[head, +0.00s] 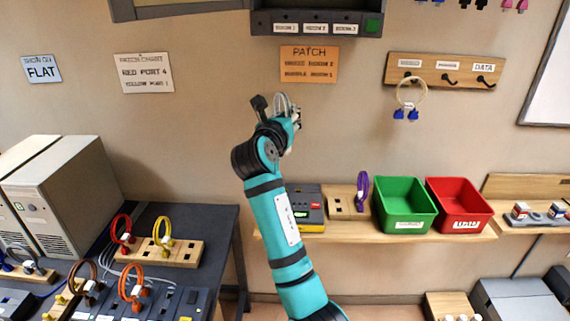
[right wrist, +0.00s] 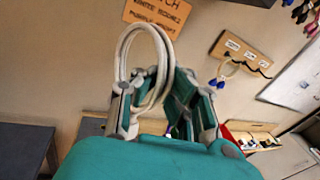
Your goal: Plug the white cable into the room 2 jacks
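The white cable (head: 281,103) is a coiled loop held in my right gripper (head: 291,116), raised in front of the wall below the orange PATCH sign. In the right wrist view the white cable (right wrist: 146,62) rises as a loop between the fingers of the gripper (right wrist: 165,115), which is shut on it. Its plugs are hidden by the fingers. The dark room panel (head: 262,24) is above and right of the gripper, apart from it, with labels for rooms 1, 2 and 3 (head: 316,28). The jacks cannot be made out. My left gripper is out of view.
The PATCH sign (head: 309,64) hangs under the panel. A hook board (head: 440,70) holds a cream cable with blue plugs (head: 407,98). A shelf below carries a green bin (head: 404,205), a red bin (head: 459,205) and a purple cable (head: 362,190).

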